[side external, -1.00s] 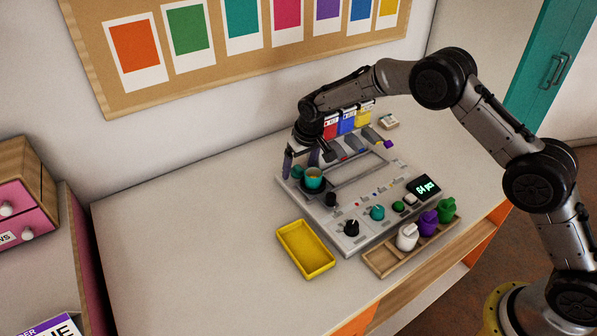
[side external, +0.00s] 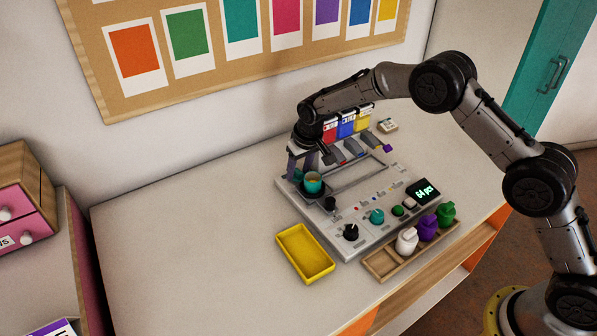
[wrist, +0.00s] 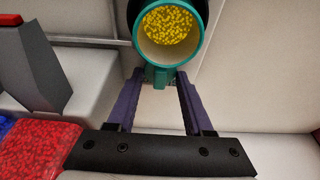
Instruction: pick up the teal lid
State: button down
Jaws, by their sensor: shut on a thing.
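My gripper (side external: 299,172) is at the back left of the grey machine, beside an open teal cup (side external: 314,181). In the wrist view, the purple fingers reach up to the cup's near side. They are shut on a small teal piece (wrist: 159,77), which I take as part of the teal lid. Most of this piece is hidden by the fingers and the cup, and I cannot tell if it touches the cup.
The grey machine (side external: 342,246) has knobs, buttons and a lit display (side external: 424,190). Red, blue and yellow bead bins (side external: 346,124) stand behind it. A yellow tray (side external: 305,252) is in front. A wooden tray (side external: 379,268) holds white, purple and green pieces. The table's left side is clear.

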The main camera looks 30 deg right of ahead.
jog(key=shift+r, duration=0.4)
notch_tip(320, 180, up, 2)
jog(key=shift+r, duration=0.2)
jog(key=s+r, duration=0.4)
jog(key=r, duration=0.1)
jog(key=shift+s+d, duration=0.2)
jog(key=shift+d, duration=0.15)
jog(key=s+d+r, duration=0.1)
jog(key=s+r, duration=0.3)
jog(key=s, duration=0.5)
jog(key=w+a+r, duration=0.1)
jog(key=w+a, duration=0.1)
jog(key=w, duration=0.5)
send_near(299, 172)
jog(key=shift+s+f, duration=0.65)
jog(key=shift+s, duration=0.35)
jog(key=shift+s+f, duration=0.7)
jog(key=shift+s, duration=0.3)
jog(key=shift+f, duration=0.2)
